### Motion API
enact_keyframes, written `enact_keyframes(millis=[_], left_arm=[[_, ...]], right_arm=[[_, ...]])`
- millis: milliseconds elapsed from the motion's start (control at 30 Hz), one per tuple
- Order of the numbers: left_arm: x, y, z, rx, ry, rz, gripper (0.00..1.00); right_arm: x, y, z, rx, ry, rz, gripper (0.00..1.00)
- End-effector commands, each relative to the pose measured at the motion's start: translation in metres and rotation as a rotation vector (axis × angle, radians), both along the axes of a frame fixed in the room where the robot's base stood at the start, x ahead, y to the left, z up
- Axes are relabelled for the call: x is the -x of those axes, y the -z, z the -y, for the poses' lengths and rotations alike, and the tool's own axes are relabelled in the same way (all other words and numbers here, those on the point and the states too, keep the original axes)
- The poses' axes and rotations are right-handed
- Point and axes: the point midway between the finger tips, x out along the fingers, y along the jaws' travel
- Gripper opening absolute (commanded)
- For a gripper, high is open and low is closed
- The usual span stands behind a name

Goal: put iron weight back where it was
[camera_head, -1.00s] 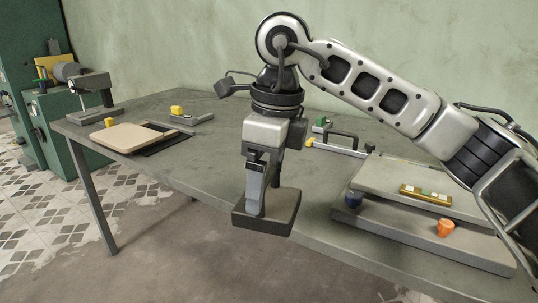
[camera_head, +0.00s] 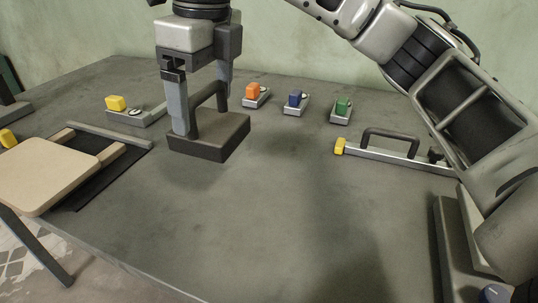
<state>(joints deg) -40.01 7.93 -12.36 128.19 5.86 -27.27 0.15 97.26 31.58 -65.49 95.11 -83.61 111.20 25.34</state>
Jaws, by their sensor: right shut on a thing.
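The iron weight (camera_head: 207,143) is a dark grey rectangular block with an upright handle, left of the middle of the view. My right gripper (camera_head: 203,108) comes down from above and is shut on the weight's handle, one finger on each side. The block is level, over the grey table (camera_head: 260,220). I cannot tell whether its underside touches the tabletop. My left gripper is not in view.
Orange (camera_head: 254,91), blue (camera_head: 295,99) and green (camera_head: 343,106) blocks stand at the back. A handled bar (camera_head: 390,153) lies right. The table's front middle is clear.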

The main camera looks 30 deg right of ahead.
Motion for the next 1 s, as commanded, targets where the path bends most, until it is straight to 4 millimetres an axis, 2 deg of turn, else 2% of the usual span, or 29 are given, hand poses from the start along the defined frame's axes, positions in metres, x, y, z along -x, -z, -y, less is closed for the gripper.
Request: enact_keyframes(millis=[167,533,600,800,1000], left_arm=[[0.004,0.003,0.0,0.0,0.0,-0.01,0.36],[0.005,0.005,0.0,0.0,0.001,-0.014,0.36],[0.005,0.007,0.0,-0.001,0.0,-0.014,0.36],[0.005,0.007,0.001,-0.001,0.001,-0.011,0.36],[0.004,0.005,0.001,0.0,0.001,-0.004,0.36]], right_arm=[[0.002,0.005,0.015,-0.002,0.002,0.002,0.16],[0.014,0.039,0.092,-0.001,0.007,0.003,0.16],[0.016,0.053,0.102,0.0,0.004,0.0,0.16],[0.019,0.08,0.124,-0.001,0.001,0.003,0.16],[0.02,0.09,0.132,-0.001,-0.001,0.004,0.16]])
